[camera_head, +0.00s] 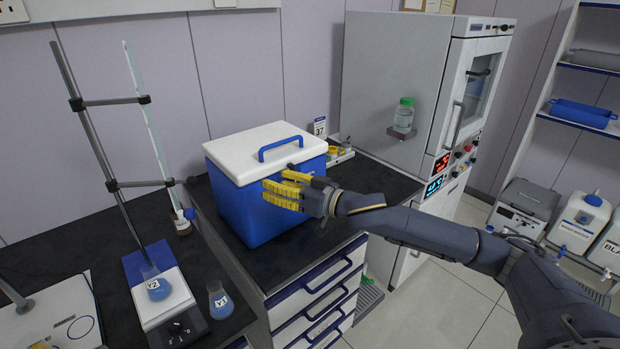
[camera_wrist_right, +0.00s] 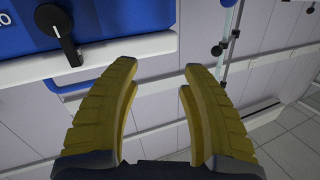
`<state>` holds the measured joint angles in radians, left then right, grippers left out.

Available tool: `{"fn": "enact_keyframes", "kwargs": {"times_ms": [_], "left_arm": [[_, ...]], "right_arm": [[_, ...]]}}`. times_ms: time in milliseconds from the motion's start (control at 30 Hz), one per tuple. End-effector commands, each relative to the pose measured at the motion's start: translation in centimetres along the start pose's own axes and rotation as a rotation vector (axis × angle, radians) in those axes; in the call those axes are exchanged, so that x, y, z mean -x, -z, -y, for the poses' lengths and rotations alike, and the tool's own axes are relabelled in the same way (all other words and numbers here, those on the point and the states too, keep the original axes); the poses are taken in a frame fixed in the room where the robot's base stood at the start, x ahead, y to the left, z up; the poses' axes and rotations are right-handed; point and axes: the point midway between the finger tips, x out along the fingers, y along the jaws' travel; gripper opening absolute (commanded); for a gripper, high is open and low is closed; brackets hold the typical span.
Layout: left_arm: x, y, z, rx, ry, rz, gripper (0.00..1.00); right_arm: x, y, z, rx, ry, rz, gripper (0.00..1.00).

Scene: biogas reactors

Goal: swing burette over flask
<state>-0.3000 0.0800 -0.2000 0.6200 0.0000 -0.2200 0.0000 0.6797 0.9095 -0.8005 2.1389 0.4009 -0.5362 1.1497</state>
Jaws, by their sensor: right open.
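The burette (camera_head: 150,115) is a thin upright glass tube at the left of the head view, held by clamps on a dark stand rod (camera_head: 92,140). Its lower end is beside a small brown bottle (camera_head: 183,229); whether it is above it I cannot tell. A flask with blue liquid, labelled Y2 (camera_head: 158,287), sits on the white stirrer plate (camera_head: 178,305), left of the burette's lower end. My right gripper (camera_head: 280,190) is open and empty in front of the cooler, right of the burette. It also shows in the right wrist view (camera_wrist_right: 162,72).
A blue cooler with a white lid (camera_head: 262,146) stands between the burette and the grey oven (camera_head: 395,80). A second flask with blue liquid (camera_head: 220,301) stands right of the stirrer. A green-capped bottle (camera_head: 403,116) is by the oven. The bench between stand and cooler is narrow.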

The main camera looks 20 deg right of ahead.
Motion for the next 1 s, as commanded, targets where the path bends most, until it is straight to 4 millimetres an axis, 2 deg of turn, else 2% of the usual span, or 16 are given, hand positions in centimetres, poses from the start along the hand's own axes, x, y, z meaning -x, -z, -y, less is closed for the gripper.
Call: {"fn": "enact_keyframes", "kwargs": {"times_ms": [300,500,700,1000], "left_arm": [[0.0,0.0,0.0,0.0,0.0,0.0,0.47],[0.0,0.0,0.0,0.0,0.0,0.0,0.47],[0.0,0.0,0.0,0.0,0.0,0.0,0.47],[0.0,0.0,0.0,0.0,0.0,0.0,0.47]], "right_arm": [[0.2,-0.7,-5.0,-0.01,-0.094,0.014,0.45],[0.6,-1.1,-7.6,-0.015,-0.142,0.021,0.45],[0.9,-1.3,-9.5,-0.018,-0.176,0.026,0.45],[1.1,-1.5,-10.5,-0.02,-0.194,0.029,0.45]]}}
